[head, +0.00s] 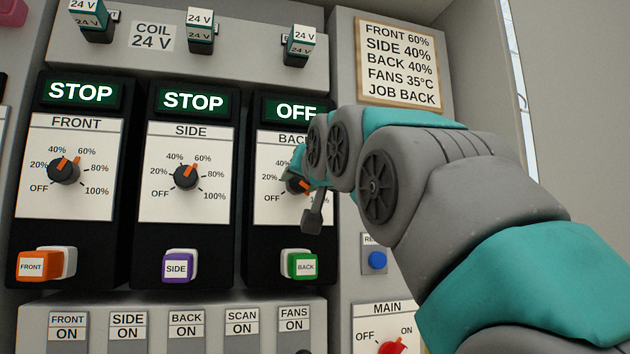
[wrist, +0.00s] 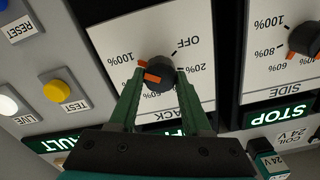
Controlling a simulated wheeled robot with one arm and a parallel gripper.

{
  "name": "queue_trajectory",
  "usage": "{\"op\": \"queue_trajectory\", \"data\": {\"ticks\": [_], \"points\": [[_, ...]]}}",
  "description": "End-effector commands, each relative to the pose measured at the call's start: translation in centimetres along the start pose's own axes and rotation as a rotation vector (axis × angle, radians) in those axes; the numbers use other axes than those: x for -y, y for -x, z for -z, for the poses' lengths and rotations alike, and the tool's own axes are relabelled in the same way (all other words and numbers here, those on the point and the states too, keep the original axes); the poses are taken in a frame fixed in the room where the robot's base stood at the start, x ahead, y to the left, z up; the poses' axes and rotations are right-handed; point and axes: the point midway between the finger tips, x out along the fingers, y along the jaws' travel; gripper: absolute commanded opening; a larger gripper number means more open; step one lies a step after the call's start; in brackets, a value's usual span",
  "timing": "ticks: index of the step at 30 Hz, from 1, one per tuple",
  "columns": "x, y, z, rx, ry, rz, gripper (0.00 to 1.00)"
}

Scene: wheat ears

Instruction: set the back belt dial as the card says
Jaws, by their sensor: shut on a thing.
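The back belt dial is a round dark knob with an orange pointer, on a white plate marked BACK; it shows in the wrist view (wrist: 160,69) and, partly behind my arm, in the head view (head: 294,187). My gripper (wrist: 158,79) is shut on the knob, one green finger on each side. In the upside-down wrist view, the orange pointer faces the 100% side; a finger hides nearby marks, so I cannot tell the exact setting. The display above reads OFF (head: 291,111). The card (head: 399,62) reads FRONT 60%, SIDE 40%, BACK 40%, FANS 35°C, JOB BACK.
The front dial (head: 64,171) and side dial (head: 186,177) sit to the left under STOP displays. A green BACK plug (head: 302,265) is below the back plate. A blue button (head: 377,260) and red main switch (head: 393,348) are lower right. My arm covers the right side.

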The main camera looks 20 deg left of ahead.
Motion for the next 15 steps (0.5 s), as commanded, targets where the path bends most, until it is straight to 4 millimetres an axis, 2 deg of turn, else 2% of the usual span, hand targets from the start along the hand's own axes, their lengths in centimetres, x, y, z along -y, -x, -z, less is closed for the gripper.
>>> {"op": "queue_trajectory", "data": {"ticks": [1, 9, 15], "points": [[0.0, -0.01, -0.01, 0.0, 0.0, 0.0, 0.29], [0.0, -0.01, -0.01, 0.0, 0.0, 0.0, 0.0], [0.01, 0.0, 0.01, 0.0, 0.005, 0.0, 0.0]]}}
